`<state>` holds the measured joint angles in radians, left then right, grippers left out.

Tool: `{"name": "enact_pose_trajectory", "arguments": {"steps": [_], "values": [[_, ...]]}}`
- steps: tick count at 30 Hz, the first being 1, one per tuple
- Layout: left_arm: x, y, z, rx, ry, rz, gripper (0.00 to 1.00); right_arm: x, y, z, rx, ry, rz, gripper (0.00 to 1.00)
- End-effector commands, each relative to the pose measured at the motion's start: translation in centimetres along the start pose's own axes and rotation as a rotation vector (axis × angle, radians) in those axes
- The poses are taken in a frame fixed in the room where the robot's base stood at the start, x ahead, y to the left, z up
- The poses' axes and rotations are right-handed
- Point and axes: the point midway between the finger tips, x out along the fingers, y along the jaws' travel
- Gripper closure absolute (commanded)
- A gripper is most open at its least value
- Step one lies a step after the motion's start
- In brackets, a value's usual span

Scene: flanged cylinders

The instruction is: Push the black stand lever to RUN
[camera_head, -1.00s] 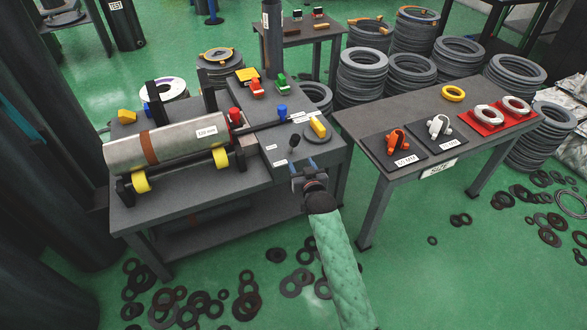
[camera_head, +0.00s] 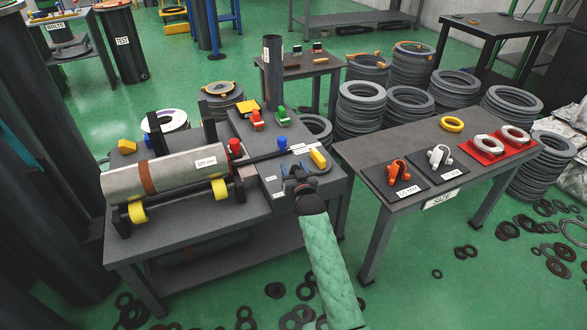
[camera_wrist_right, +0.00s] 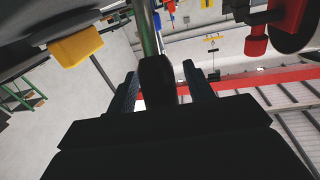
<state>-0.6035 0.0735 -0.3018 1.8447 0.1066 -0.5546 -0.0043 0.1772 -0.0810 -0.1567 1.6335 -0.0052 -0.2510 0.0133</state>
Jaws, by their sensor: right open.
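The black stand lever stands at the right end of the stand on the grey bench (camera_head: 190,236). In the head view my right gripper mostly hides it. In the right wrist view its dark knob (camera_wrist_right: 157,78) shows between the two fingers. My right gripper (camera_head: 299,176) is over the lever's spot, with its arm in a green quilted sleeve coming from below. In the right wrist view the right gripper (camera_wrist_right: 160,70) is open, its fingers on both sides of the knob; I cannot tell whether they touch it. The RUN marking is not readable. My left gripper is not in view.
A metal cylinder (camera_head: 165,176) lies on the stand's yellow rollers. The size table (camera_head: 420,200) stands to the right. Rings lie on the floor.

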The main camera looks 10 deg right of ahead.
Motion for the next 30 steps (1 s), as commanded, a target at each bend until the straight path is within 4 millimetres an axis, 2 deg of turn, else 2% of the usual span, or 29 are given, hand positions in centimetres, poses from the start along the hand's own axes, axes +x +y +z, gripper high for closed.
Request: {"name": "enact_pose_trajectory", "arguments": {"steps": [9, 11, 17, 18, 30], "values": [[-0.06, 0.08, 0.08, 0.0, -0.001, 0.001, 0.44, 0.26, 0.01, -0.05, 0.0, 0.001, 0.0, 0.48], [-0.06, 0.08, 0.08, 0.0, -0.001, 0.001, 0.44, 0.26, 0.02, -0.04, 0.0, 0.001, 0.0, 0.58], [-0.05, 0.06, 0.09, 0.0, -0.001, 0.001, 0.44, 0.25, 0.02, -0.03, 0.0, 0.0, 0.0, 0.97], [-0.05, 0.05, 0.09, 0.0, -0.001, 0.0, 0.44, 0.25, 0.02, -0.04, 0.0, 0.0, 0.0, 1.0], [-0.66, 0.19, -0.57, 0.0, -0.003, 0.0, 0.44, 0.21, 0.6, -0.36, -0.005, -0.021, 0.002, 1.0]]}}
